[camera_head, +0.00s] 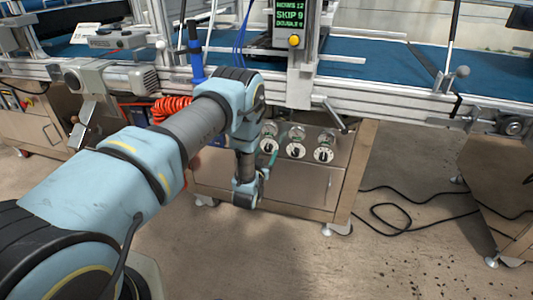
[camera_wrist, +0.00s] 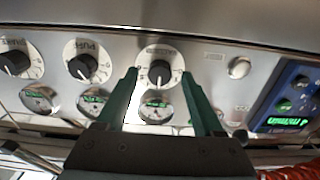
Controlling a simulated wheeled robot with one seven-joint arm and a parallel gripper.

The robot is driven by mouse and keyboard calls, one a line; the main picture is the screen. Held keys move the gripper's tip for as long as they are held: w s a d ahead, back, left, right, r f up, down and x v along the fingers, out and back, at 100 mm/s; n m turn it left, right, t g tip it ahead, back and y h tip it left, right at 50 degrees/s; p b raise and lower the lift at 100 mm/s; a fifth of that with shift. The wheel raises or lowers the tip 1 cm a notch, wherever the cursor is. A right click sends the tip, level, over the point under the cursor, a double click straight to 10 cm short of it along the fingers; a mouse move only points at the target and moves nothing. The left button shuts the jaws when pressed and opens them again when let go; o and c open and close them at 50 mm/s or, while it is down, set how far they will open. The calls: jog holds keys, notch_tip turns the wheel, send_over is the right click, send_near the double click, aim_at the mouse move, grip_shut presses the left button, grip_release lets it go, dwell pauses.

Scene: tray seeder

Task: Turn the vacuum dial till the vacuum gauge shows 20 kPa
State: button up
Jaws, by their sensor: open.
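Three white dials with black knobs sit on the steel panel, and each has a small round gauge beside it. In the wrist view, which sees the panel upside down, the dial between my fingers (camera_wrist: 160,54) has a blurred label, so I cannot tell for certain that it is the vacuum dial. Its gauge (camera_wrist: 155,109) lies just below it there, with a reading too small to make out. My gripper (camera_wrist: 158,76) is open, its green fingertips on either side of the knob, apparently not touching it. In the head view it is at the leftmost dial, partly hidden by my arm.
The middle dial (camera_wrist: 83,66) and the far dial (camera_wrist: 14,63) stand close by. A silver button (camera_wrist: 239,67) and a blue display unit (camera_wrist: 290,100) are on the other side. Red coiled hose (camera_head: 171,107) hangs near my arm. Black cables (camera_head: 400,212) lie on the floor.

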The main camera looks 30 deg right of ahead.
jog(key=v, duration=1)
